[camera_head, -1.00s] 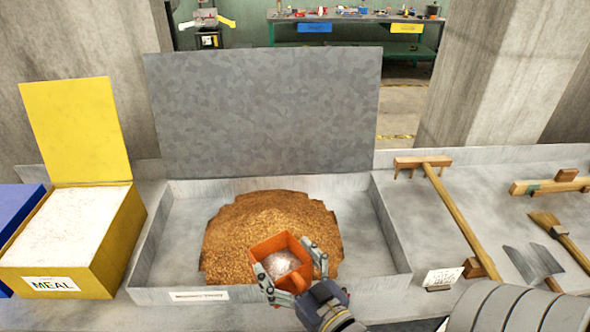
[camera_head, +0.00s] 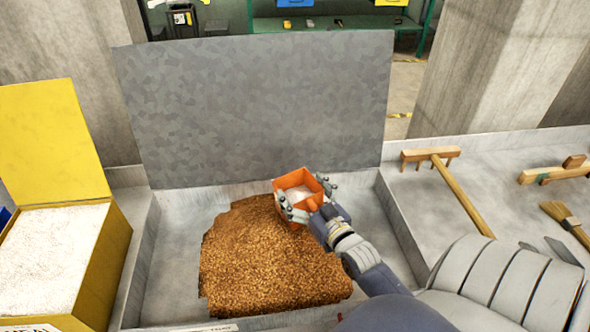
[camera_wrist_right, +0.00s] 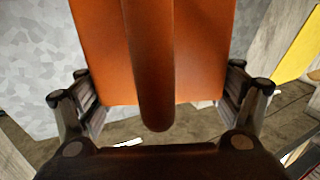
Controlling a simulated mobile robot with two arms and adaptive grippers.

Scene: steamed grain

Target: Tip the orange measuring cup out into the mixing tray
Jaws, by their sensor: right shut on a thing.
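The orange measuring cup (camera_head: 314,181) is held by my right gripper (camera_head: 307,204) above the back right part of the mixing tray (camera_head: 167,262). The cup looks about upright, with white meal (camera_head: 299,193) inside. In the right wrist view the cup's orange side and handle (camera_wrist_right: 150,70) fill the middle, and the right gripper's fingers (camera_wrist_right: 160,105) close on it from both sides. A brown grain heap (camera_head: 265,260) lies in the tray, below and left of the cup. My left gripper is out of view.
A yellow meal box (camera_head: 112,255) with its lid up stands left of the tray. A grey upright panel (camera_head: 250,110) rises behind the tray. A wooden rake (camera_head: 460,195) and a brush (camera_head: 565,220) lie to the right.

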